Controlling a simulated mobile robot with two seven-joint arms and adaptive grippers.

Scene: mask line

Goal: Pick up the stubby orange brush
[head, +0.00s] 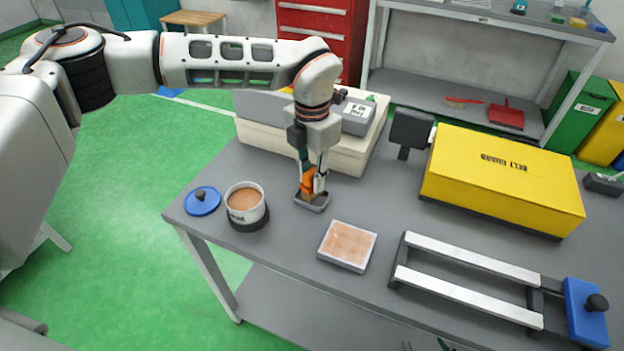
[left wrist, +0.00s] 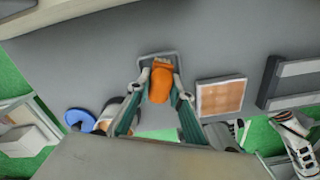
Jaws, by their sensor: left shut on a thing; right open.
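The stubby orange brush (head: 307,181) is upright over a small grey tray (head: 322,207) on the grey table. My left gripper (head: 313,184) comes down from above, shut on the brush. In the left wrist view the orange brush (left wrist: 161,86) is between the two fingers, with its pale bristle end over the tray (left wrist: 146,57). I cannot tell whether the bristles touch the tray. Only the tips of my right gripper (head: 428,346) show at the bottom edge of the head view; it is open, low by the table's front.
A cup of brown paste (head: 246,216) and a blue lid (head: 202,201) stand left of the tray. A pinkish square plate (head: 347,246), a rail frame (head: 470,277) and a yellow box (head: 505,178) lie to the right. A beige machine (head: 345,157) stands close behind.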

